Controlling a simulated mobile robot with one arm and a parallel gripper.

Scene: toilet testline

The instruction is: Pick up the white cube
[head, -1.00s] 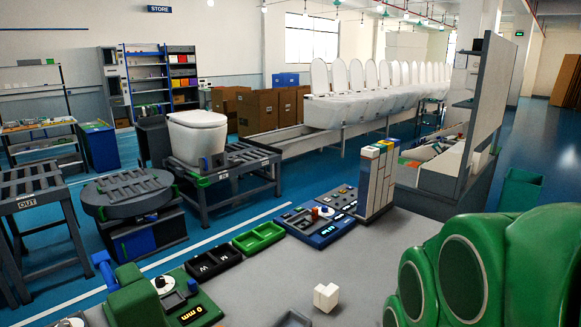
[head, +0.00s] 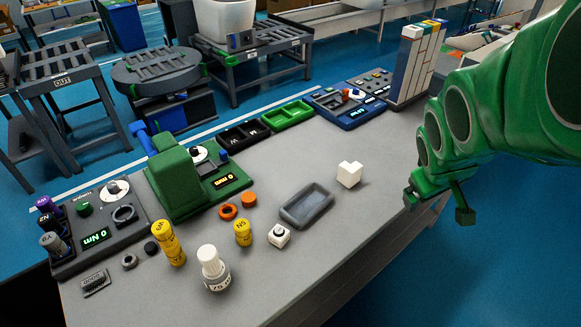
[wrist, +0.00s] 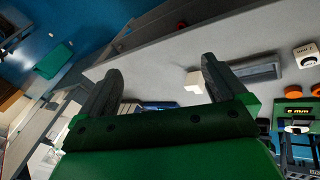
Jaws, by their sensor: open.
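The white cube (head: 349,174) stands on the grey worktop, right of a shallow dark grey tray. It looks like a small white block with a stepped top. It also shows in the wrist view (wrist: 194,82), just left of the right-hand finger. My gripper (head: 438,205) is at the right edge of the worktop in the head view, to the right of the cube and apart from it. In the wrist view its two fingers (wrist: 160,88) are spread wide, with nothing held between them.
The grey tray (head: 307,206) lies close left of the cube. A white button box (head: 279,236), yellow cylinders (head: 165,242), a white bottle (head: 213,268) and orange rings (head: 228,211) stand farther left. Worktop around the cube's front and right is clear.

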